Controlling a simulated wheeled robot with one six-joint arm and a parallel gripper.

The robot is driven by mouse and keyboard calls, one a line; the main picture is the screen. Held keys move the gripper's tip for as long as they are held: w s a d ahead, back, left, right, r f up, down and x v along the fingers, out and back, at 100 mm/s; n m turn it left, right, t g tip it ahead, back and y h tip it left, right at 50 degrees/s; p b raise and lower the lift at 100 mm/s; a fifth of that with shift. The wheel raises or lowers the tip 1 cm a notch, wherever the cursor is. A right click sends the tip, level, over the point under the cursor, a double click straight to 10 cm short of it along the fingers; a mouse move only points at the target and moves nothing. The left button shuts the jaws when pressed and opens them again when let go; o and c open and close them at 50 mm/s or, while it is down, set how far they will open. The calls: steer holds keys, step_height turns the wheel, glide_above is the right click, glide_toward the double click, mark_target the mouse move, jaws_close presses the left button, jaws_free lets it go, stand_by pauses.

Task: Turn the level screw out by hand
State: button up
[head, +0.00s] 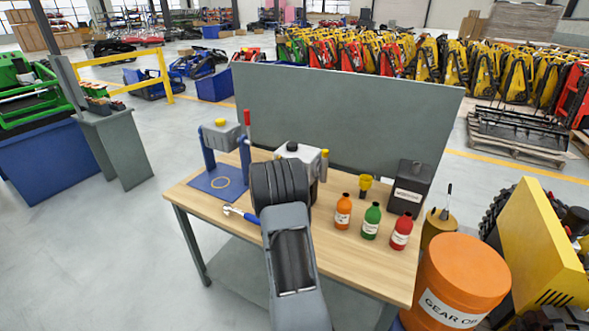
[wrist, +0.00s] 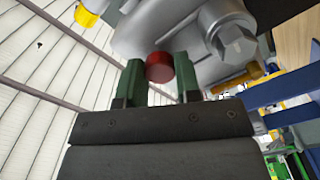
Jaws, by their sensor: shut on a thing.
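The level screw (wrist: 160,67) shows in the wrist view as a short red round head at the grey metal housing (wrist: 150,30). My gripper (wrist: 160,80) has its two green fingers closed on either side of the red screw and grips it. Whether the screw's thread is still in the housing is hidden. In the head view the housing (head: 305,153), pale grey with a yellow cap, stands on the workbench behind my arm. My arm hides the gripper and the screw there.
A large hex plug (wrist: 235,42) sits close right of the fingers. On the workbench (head: 325,245) are a wrench (head: 240,214), a blue stand with a grey box (head: 220,135), several bottles (head: 371,221), a yellow funnel (head: 365,184) and a dark canister (head: 410,188). A grey panel (head: 350,115) stands behind.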

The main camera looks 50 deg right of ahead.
steer(key=n+p, duration=0.1)
steer(key=n, duration=0.1)
steer(key=r+n+p, duration=0.1)
steer(key=p, duration=0.1)
steer(key=shift+n, duration=0.4)
steer(key=n+p, duration=0.1)
steer(key=n, duration=0.1)
steer(key=f+n+p, duration=0.1)
steer(key=n, duration=0.1)
steer(key=n+p, duration=0.2)
steer(key=shift+r+n+p, duration=0.3)
steer(key=shift+p, duration=0.05)
steer(key=n+p, duration=0.2)
steer(key=n, duration=0.3)
steer(key=shift+f, duration=0.15)
steer(key=shift+f+n, duration=0.15)
steer(key=shift+n, duration=0.95)
